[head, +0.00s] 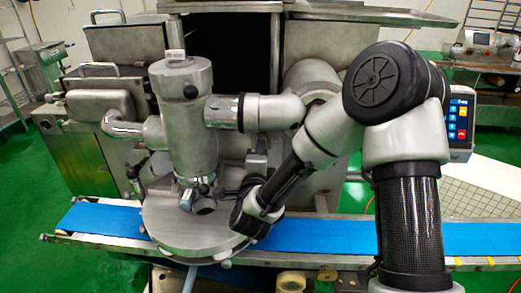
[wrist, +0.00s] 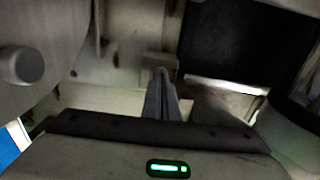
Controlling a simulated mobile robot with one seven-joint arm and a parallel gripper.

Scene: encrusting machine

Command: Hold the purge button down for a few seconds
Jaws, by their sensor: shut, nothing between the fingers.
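My gripper (wrist: 161,74) is shut and empty in the wrist view, its fingers pointing at the machine's body. A small grey block (wrist: 160,60) is just beyond the fingertips; I cannot tell whether they touch it. In the head view my arm reaches down and left to the machine, and its wrist hides most of the gripper. I cannot make out the purge button for certain in either view. A control panel (head: 458,118) with a blue face and several keys shows at the right, behind my arm and away from the gripper.
The encrusting machine's upright steel cylinder (head: 185,115) stands left of my wrist, above a round plate (head: 190,232). A steel pipe (head: 270,110) runs right from the cylinder. The blue conveyor belt (head: 105,218) crosses below. In the wrist view a dark opening (wrist: 240,45) lies at upper right.

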